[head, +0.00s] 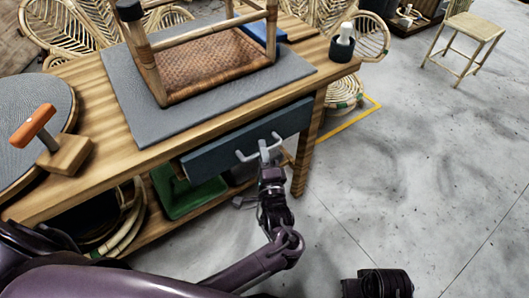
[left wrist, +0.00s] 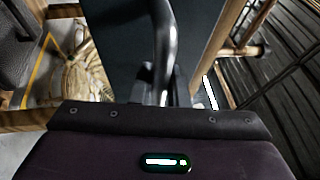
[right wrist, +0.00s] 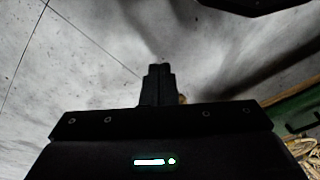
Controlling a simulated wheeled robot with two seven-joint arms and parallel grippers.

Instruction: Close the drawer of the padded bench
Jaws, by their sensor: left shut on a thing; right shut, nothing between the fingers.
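The padded bench is a wooden workbench with a grey pad (head: 190,112) on top. Its dark blue-grey drawer (head: 215,155) is under the front edge, and its front seems to stand out slightly; how far is hard to tell. A pale bar handle (head: 243,156) is on the front. My left gripper (head: 265,152) is shut on this handle near its right end. In the left wrist view, the metal handle (left wrist: 165,35) runs between the fingers before the dark front (left wrist: 118,45). My right gripper (right wrist: 158,72) is shut and empty over the floor, away from the drawer.
An upturned woven stool (head: 220,68) lies on the pad. A wooden block with an orange handle (head: 60,145) is at the left. A green bin (head: 187,195) sits on the shelf below the drawer. The floor (head: 410,170) to the right is clear.

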